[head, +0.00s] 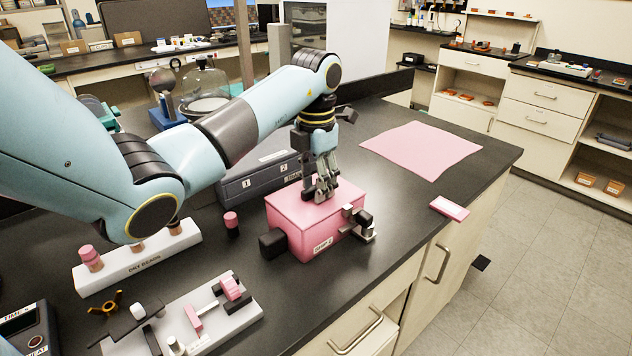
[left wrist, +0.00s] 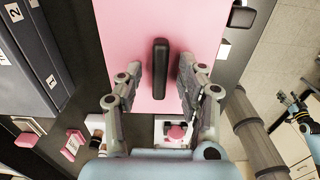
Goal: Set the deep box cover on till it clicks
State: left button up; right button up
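The pink box cover (head: 285,213), a deep block with a small label on its front, sits on the dark bench. In the left wrist view its pink top (left wrist: 115,30) carries a dark bar handle (left wrist: 160,68). My left gripper (head: 322,194) points down over the cover top. It also shows in the left wrist view (left wrist: 160,80), its fingers apart on either side of the handle, with gaps. Whether the cover is seated on something below is hidden. A blue-grey and dark part at the right edge of the wrist view may be my right gripper (left wrist: 298,108); its fingers are unclear.
A metal fixture with a black knob (head: 363,217) stands against the cover's right side, a black block (head: 272,243) at its left. A grey numbered case (head: 245,186) stands behind. A pink mat (head: 420,150) and small pink block (head: 449,207) lie to the right. Bench front edge is close.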

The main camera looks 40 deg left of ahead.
pick_arm(q)
notch_tip(320, 180, up, 7)
jog(key=p, duration=0.5)
jog(key=shift+r, duration=0.1)
